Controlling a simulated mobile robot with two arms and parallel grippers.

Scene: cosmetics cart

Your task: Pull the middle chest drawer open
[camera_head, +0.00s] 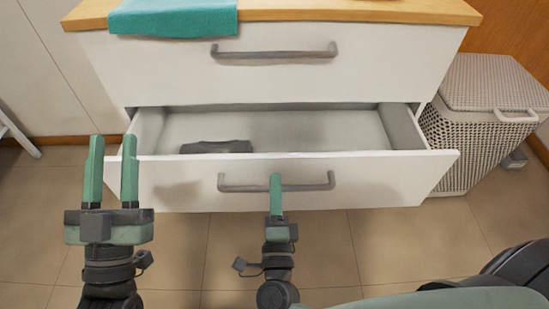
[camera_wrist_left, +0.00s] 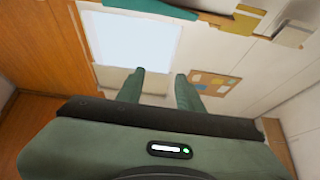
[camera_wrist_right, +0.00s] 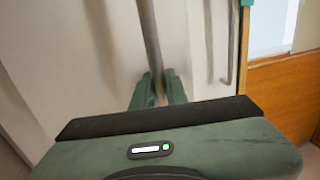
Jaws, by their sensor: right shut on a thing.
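The middle chest drawer (camera_head: 380,170) is white and stands pulled out, its inside showing from above. A dark folded item (camera_head: 215,147) lies inside it at the left. Its grey bar handle (camera_head: 240,188) is on the front. My right gripper (camera_head: 276,182) is shut on this handle near its middle; the handle bar (camera_wrist_right: 150,40) also runs between the fingers in the right wrist view. My left gripper (camera_head: 112,170) is open and empty, in front of the drawer's left end, with its fingers pointing up in the picture.
The upper drawer (camera_head: 150,75) is closed, with its own grey handle (camera_head: 275,54). A teal cloth (camera_head: 175,17) hangs over the wooden top (camera_head: 350,10). A woven white basket (camera_head: 470,145) stands close on the right. Tiled floor in front is clear.

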